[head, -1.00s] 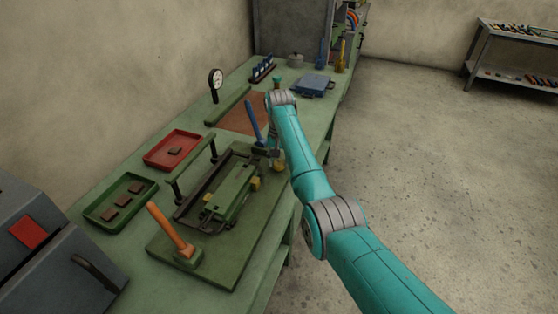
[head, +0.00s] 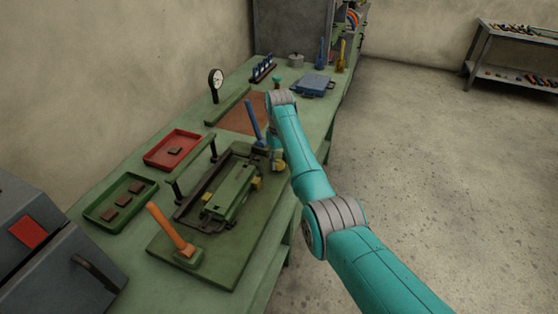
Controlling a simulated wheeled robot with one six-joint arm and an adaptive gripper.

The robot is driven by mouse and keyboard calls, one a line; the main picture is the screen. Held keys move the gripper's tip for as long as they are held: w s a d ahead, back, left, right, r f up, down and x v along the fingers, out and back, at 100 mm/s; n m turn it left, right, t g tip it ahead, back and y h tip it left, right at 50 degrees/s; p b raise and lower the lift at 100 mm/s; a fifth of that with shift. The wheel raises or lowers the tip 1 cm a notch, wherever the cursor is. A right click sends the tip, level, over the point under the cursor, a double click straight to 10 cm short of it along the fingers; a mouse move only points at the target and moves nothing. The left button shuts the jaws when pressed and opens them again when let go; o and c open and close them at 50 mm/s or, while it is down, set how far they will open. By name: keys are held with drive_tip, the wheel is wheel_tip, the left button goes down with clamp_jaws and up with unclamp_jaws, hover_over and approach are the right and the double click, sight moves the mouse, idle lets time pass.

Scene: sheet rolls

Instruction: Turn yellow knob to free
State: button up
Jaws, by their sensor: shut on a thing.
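The green machine (head: 230,192) with a long roll bed sits on a green base plate on the bench. A yellow knob (head: 278,167) shows at its right end, below the end of my arm. My gripper (head: 277,160) is at this knob and shut on it; the fingers are small and partly hidden by my arm. The knob's markings are too small to read.
A blue lever (head: 253,122) stands just left of my gripper, and an orange lever (head: 171,229) stands at the near left. A red tray (head: 150,160) and a green tray (head: 97,213) hold small plates. A dial gauge (head: 215,82) stands behind. The floor at right is clear.

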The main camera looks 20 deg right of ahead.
sight(279, 162)
drive_tip(key=n, duration=0.5)
drive_tip(key=shift+n, duration=0.3)
drive_tip(key=n, duration=0.4)
drive_tip(key=shift+n, duration=0.4)
drive_tip(key=o, duration=1.1)
drive_tip(key=shift+o, duration=0.2)
wheel_tip(279, 162, up, 12)
